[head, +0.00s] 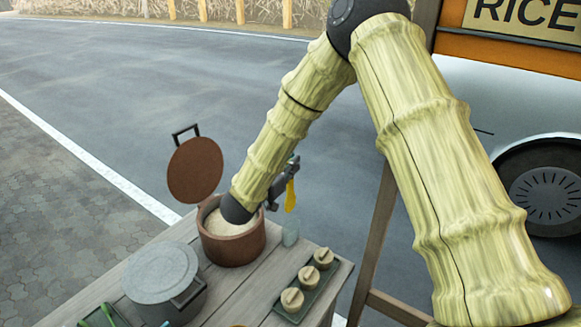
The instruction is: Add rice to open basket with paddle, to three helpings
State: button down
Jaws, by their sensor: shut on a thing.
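My gripper (289,168) shows partly behind the end of my arm, above the right side of the brown rice pot. It is shut on a yellow paddle (290,196), whose visible part hangs downward above and right of the pot. I cannot tell whether rice is on it. The brown pot (233,248) holds pale rice (222,224), and its round lid (195,170) stands open at the back left. Three small round baskets (308,277) sit in a row on a dark tray at the table's right; they look lidded, and I cannot make out an open one.
A grey lidded pot (160,268) stands left on the wooden table (232,301). Green-handled items (107,314) lie at the lower left. A vehicle marked RICE (525,12) is at the right.

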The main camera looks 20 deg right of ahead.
jog(key=shift+r+p, duration=1.35)
jog(key=shift+r, duration=1.15)
jog(key=shift+a, duration=0.1)
jog(key=w+a+n+t+y+p, duration=0.4)
jog(key=a+n+t+y, duration=0.6)
jog(key=a, duration=0.9)
notch_tip(320, 180, down, 13)
jog(key=w+m+g+y+b, duration=0.1)
jog(key=g+y+b, duration=0.1)
jog(key=b, duration=0.6)
jog(key=shift+g, duration=0.6)
